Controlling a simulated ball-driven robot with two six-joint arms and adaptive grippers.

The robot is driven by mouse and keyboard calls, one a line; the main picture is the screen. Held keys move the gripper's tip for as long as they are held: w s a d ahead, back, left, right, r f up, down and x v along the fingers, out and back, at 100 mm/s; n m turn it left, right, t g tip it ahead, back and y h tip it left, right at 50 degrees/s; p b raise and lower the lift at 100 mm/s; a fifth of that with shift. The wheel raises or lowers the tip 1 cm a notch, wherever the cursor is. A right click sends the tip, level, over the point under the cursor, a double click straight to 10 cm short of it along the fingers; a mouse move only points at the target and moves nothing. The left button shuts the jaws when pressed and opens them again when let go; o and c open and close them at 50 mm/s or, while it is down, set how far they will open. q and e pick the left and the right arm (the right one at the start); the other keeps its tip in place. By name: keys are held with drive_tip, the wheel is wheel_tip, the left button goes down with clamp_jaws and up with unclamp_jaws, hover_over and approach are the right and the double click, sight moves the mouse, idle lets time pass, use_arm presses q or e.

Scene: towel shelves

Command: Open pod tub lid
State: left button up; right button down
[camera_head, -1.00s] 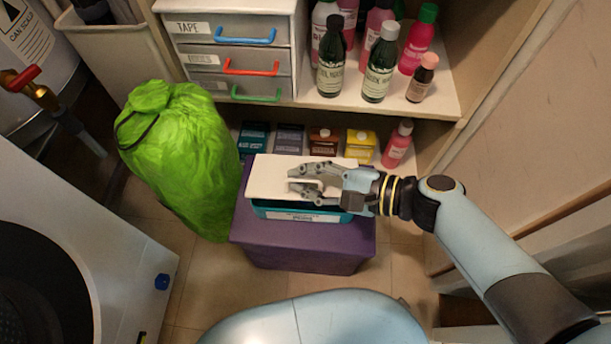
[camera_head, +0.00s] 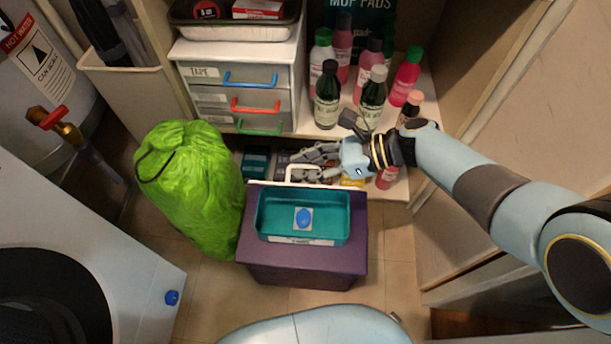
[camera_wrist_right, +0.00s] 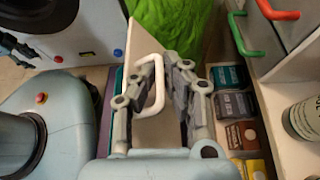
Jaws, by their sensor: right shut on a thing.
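The teal pod tub (camera_head: 262,217) sits open on a purple box, with a blue pod (camera_head: 304,217) on a pale square inside it. Its white lid stands swung up at the tub's back edge, nearly edge-on in the head view. In the right wrist view the lid (camera_wrist_right: 158,132) shows as a pale panel with a white loop handle (camera_wrist_right: 157,84). My right gripper (camera_head: 298,164) is behind and above the tub's back edge, shut on the handle, with fingers on either side of it in the right wrist view.
The purple box (camera_head: 300,268) stands on the tiled floor. A green bag (camera_head: 190,185) is close on its left. Behind are a shelf with bottles (camera_head: 327,95), a drawer unit (camera_head: 290,60) and small boxes (camera_wrist_right: 236,104) on the lower shelf. A white appliance (camera_head: 110,235) is at left.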

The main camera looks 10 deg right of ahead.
use_arm(q)
drive_tip(key=w+d+r+b, duration=0.1)
drive_tip(key=w+r+b, duration=0.1)
drive_tip(key=w+b, duration=0.2)
drive_tip(key=w+d+r+b, duration=0.1)
drive_tip(key=w+r+b, duration=0.2)
drive_tip(key=w, duration=0.6)
drive_tip(key=shift+w+d+r+b, duration=0.15)
drive_tip(key=shift+w+r+b, duration=0.15)
drive_tip(key=shift+r+b, duration=0.05)
use_arm(e)
drive_tip(key=w+d+f+m+g+y, duration=0.1)
drive_tip(key=w+d+m+g, duration=0.1)
drive_tip(key=w, duration=0.5)
drive_tip(key=shift+w+f+m+g, duration=0.4)
drive_tip(key=shift+m+g, duration=0.3)
drive_tip(key=shift+m, duration=0.6)
drive_tip(key=shift+d, duration=0.1)
drive_tip(key=shift+s, duration=0.1)
drive_tip(key=c, duration=1.7)
unclamp_jaws()
